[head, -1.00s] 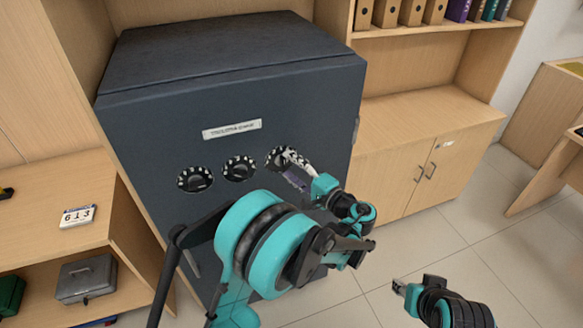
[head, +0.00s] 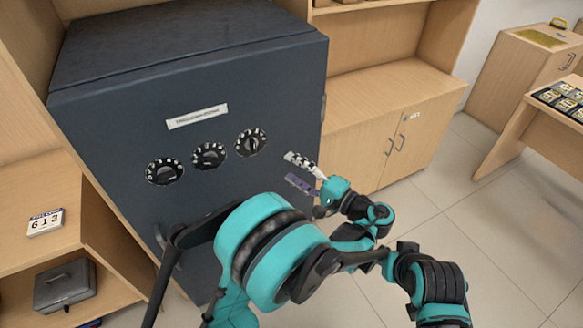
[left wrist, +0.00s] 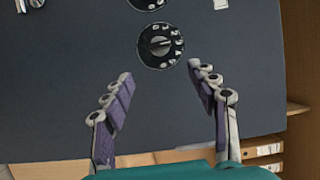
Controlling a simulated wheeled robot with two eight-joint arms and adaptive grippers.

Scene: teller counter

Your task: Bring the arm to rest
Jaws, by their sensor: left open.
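My left gripper (head: 288,167) is open and empty in front of the right part of the dark safe door (head: 115,135). Its two fingers also show apart in the left wrist view (left wrist: 165,98), below a dial (left wrist: 160,45). The fingers appear clear of that dial. In the head view the safe door carries a left dial (head: 165,170), a middle dial (head: 209,155) and a right dial (head: 251,142). The gripper is to the right of the right dial. My right arm (head: 438,285) is at the lower right, but I cannot make out its fingers.
A wooden counter at the left holds a date block (head: 46,222), with a grey cash box (head: 65,285) on the shelf below. A low wooden cabinet (head: 375,135) stands right of the safe. A desk (head: 530,125) is farther right. The tiled floor (head: 480,215) between is clear.

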